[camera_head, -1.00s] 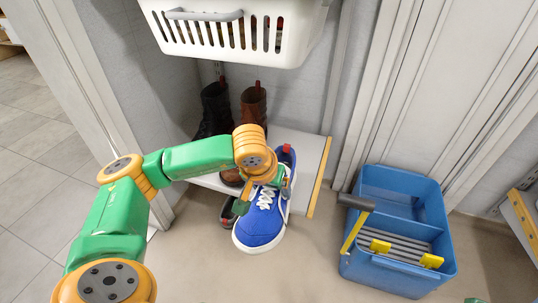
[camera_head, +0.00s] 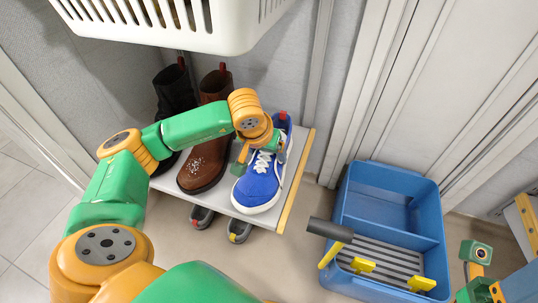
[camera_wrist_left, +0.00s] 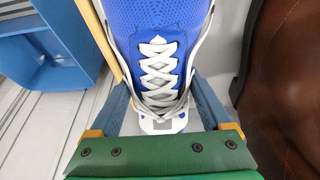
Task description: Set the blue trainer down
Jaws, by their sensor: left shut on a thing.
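The blue trainer (camera_head: 260,185), with white laces, a white sole and a red heel tab, is over the right end of the white low shelf (camera_head: 296,165). Its toe points to the shelf's front edge. It looks level, but I cannot tell whether its sole touches the shelf. My left gripper (camera_head: 262,154) is shut on the trainer across its laced part. In the left wrist view the blue-grey fingers are on either side of the laces (camera_wrist_left: 158,68). Part of my right arm shows at the lower right edge; its fingers are not clear.
A brown boot (camera_head: 204,160) stands just left of the trainer, with a black boot (camera_head: 175,92) beyond it. Grey shoes (camera_head: 239,231) are under the shelf. A white basket (camera_head: 200,28) hangs above. A blue bucket (camera_head: 368,185) with a grey wringer stands on the floor to the right.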

